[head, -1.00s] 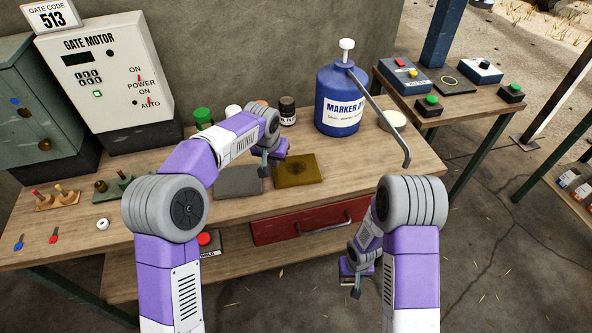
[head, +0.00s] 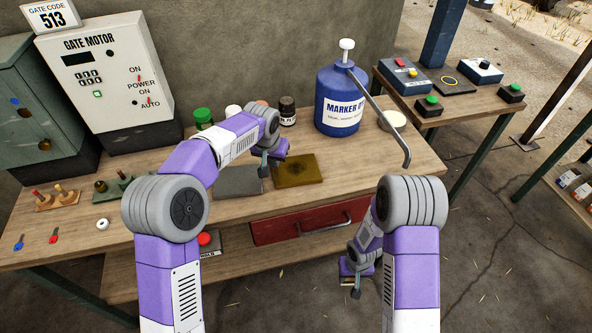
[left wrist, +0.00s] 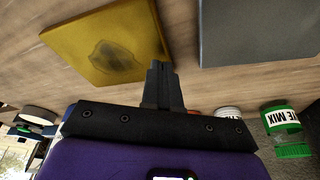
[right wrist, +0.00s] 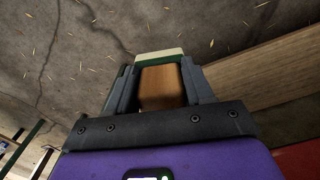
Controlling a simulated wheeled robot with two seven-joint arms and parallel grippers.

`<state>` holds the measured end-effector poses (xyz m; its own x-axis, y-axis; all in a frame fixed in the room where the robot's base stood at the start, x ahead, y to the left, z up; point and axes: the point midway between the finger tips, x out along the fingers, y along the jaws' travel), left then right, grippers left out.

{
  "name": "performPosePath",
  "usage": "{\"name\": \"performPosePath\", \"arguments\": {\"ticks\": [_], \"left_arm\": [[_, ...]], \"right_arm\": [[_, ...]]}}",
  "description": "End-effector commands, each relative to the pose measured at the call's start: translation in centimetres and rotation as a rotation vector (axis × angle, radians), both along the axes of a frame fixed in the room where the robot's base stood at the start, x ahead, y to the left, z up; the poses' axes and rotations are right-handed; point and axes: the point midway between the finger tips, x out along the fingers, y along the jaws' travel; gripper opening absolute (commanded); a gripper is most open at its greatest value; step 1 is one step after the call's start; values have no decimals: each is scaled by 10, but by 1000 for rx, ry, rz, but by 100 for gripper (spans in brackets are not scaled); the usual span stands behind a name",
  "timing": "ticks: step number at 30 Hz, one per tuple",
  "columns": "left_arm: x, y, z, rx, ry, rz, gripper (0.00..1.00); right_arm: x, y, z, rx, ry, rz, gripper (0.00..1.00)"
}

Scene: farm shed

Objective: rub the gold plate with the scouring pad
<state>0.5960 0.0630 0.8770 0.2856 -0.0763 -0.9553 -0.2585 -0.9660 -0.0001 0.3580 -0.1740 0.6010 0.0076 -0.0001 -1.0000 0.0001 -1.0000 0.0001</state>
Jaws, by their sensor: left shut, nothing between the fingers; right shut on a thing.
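The gold plate (head: 301,170) lies flat on the wooden bench beside a grey plate (head: 238,181). In the left wrist view the gold plate (left wrist: 85,35) has a dark smudge (left wrist: 113,60) on its face. My left gripper (head: 264,170) is shut and empty, near the gap between the two plates; its closed fingers also show in the left wrist view (left wrist: 160,72). My right gripper (head: 355,288) is low in front of the bench, shut on the scouring pad (right wrist: 161,86), a brown block with a green and cream layer at its far end.
A blue marker jug (head: 338,110) with a long spout stands behind the gold plate, near a pale round tub (head: 391,119). Several jars stand along the wall. A red drawer (head: 300,223) sits under the bench top. The bench right of the gold plate is clear.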

Motion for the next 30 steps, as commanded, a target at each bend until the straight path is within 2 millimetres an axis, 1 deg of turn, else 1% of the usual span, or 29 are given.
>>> {"name": "performPosePath", "arguments": {"ticks": [13, 27, 30], "left_arm": [[0, 0, -1, 0, 0, 0, 0], [0, 0, -10, 0, 0, 0, 0], [0, 0, -8, 0, 0, 0, 0]], "right_arm": [[0, 0, 0, 0, 0, 0, 27], [0, 0, -5, 0, 0, 0, 27], [0, 0, -4, 0, 0, 0, 27]]}}
